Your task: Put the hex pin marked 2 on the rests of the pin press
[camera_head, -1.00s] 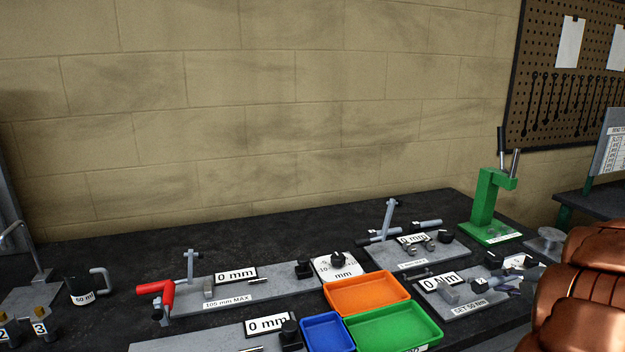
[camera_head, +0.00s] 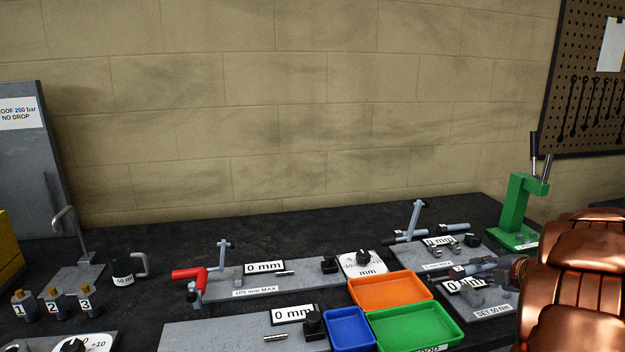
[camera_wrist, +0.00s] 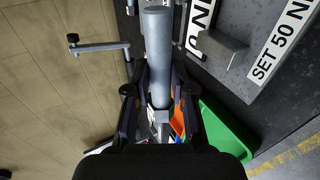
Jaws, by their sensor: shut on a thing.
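My gripper (camera_wrist: 158,92) is shut on a smooth grey round pin (camera_wrist: 157,50) in the wrist view. The pin lies between the two dark fingers, with one end toward the top of the picture. No mark shows on it, so I cannot tell its number. In the head view my gripper (camera_head: 458,271) is at the right, above the plate labelled SET 50 Nm (camera_head: 490,313). A green lever press (camera_head: 517,208) stands at the far right, partly hidden behind my arm. I cannot tell for sure that it is the pin press; its rests are not clear.
Orange (camera_head: 391,305), blue (camera_head: 349,345) and green (camera_head: 416,344) trays lie in front. A lever fixture (camera_head: 414,222) stands behind.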

